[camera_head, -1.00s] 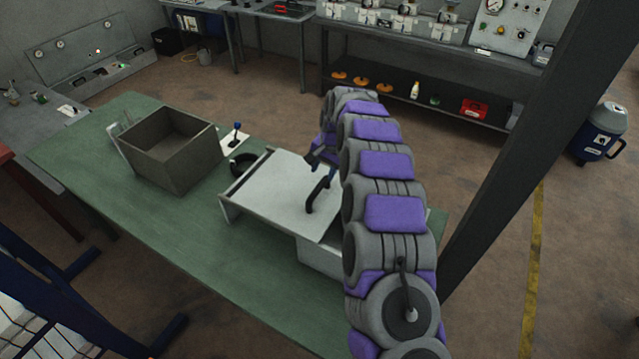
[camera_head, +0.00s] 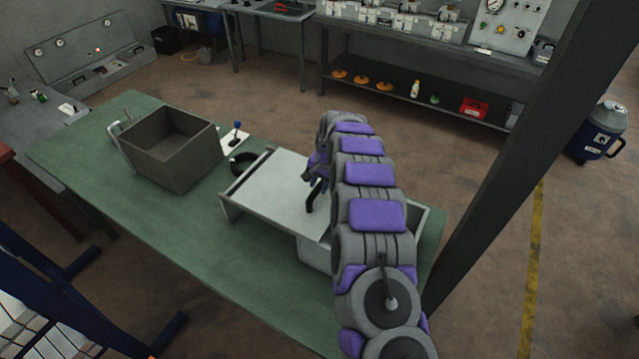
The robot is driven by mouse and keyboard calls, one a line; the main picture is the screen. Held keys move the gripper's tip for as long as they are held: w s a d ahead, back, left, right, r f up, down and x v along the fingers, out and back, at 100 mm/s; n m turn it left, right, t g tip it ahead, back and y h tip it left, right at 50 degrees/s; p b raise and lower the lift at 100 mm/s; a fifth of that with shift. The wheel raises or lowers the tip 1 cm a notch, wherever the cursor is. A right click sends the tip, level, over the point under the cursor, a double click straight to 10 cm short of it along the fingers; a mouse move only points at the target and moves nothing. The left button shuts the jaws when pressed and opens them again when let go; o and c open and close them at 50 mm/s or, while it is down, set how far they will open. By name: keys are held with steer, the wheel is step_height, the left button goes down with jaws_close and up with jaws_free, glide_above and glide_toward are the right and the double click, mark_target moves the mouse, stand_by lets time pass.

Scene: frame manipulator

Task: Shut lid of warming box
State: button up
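The warming box (camera_head: 312,254) is a pale grey-white box near the right end of the green table, largely hidden behind my arm. Its lid (camera_head: 268,191) is a wide, pale panel with raised side edges, folded open to the left of the box. The lid's inner face points up. My gripper (camera_head: 313,196) is over the right part of the lid, dark and partly hidden by my purple and grey arm. A dark finger reaches down close to the lid's surface. I cannot tell whether it touches the lid, or whether the fingers are apart.
An open grey-brown bin (camera_head: 172,150) stands on the green table (camera_head: 215,255) to the left. A small stand with a blue knob (camera_head: 237,127) and a black ring (camera_head: 243,162) lie between bin and lid. A dark post (camera_head: 510,150) rises right of the table.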

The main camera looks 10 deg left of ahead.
jaws_close()
stand_by(0.4)
steer(key=s+d+b, duration=0.1)
steer(key=s+d, duration=0.3)
steer(key=d, duration=0.8)
steer(key=s+d+b, duration=0.1)
steer(key=s+d, duration=0.4)
steer(key=d, duration=0.8)
jaws_free()
steer(key=shift+r, duration=0.1)
steer(key=o, duration=0.3)
steer(key=shift+d, duration=0.25)
